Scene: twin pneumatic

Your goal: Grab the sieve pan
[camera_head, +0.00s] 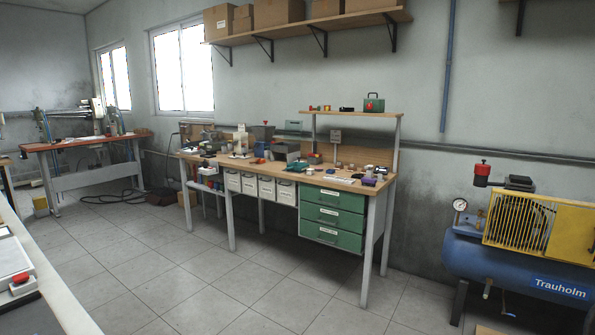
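I cannot make out a sieve pan for certain in the head view. A wooden-topped workbench (352,184) against the back wall holds many small items, too small to tell apart. Among them are grey box-like devices (286,152) near the middle and small round and dark pieces toward the right end. My gripper is not in view.
Green drawers (332,214) and white drawers (265,188) hang under the workbench. A blue compressor (485,262) stands at the right. A second bench (85,141) stands at the far left, and a table edge (62,290) is close at left. The tiled floor between is clear.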

